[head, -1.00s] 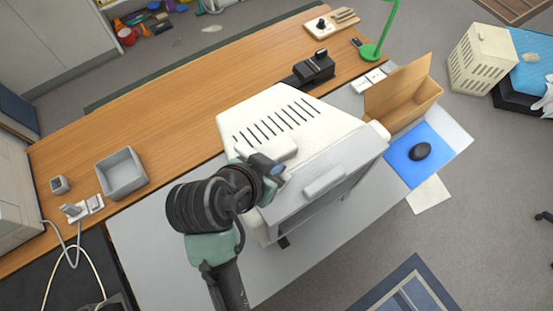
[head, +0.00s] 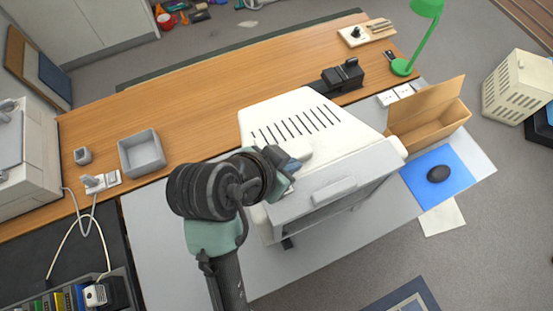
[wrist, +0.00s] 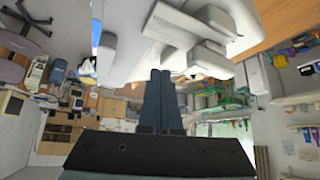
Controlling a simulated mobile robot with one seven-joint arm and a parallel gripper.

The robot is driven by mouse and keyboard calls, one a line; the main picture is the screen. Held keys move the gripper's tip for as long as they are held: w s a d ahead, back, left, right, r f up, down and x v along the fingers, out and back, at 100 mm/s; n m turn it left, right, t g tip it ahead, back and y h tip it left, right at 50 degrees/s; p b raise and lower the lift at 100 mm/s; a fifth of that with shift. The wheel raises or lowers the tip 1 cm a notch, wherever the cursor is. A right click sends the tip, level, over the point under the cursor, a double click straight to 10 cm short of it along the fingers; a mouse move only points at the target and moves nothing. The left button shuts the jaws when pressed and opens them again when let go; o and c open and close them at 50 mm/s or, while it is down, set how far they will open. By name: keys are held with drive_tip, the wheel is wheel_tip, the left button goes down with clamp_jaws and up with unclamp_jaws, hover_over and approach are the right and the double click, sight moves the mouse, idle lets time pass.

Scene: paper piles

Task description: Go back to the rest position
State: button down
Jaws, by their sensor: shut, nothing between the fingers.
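My gripper (head: 294,166) is at the end of my bent arm, in front of a large white machine (head: 318,110) with dark slots on its top. From the head view I cannot tell whether it touches the machine. In the wrist view, the two dark fingers (wrist: 160,74) of my gripper lie side by side, shut and empty. The white machine (wrist: 180,30) fills the top of that view, close above the fingertips. My arm hides part of the machine's near side in the head view.
The machine stands on a grey table (head: 160,235) beside a wooden desk (head: 210,125). A grey tray (head: 142,153), a black device (head: 343,77), a cardboard box (head: 428,122), a blue mat (head: 432,193) and a green lamp (head: 425,35) are around it.

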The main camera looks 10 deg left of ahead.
drive_tip(key=a+r, duration=0.1)
drive_tip(key=s+a+r, duration=0.1)
drive_tip(key=a+r, duration=0.1)
drive_tip(key=shift+s+r, duration=0.2)
drive_tip(key=shift+s, duration=0.15)
drive_tip(key=shift+s+a+r, duration=0.1)
drive_tip(key=shift+s+r, duration=0.1)
drive_tip(key=shift+r, duration=0.25)
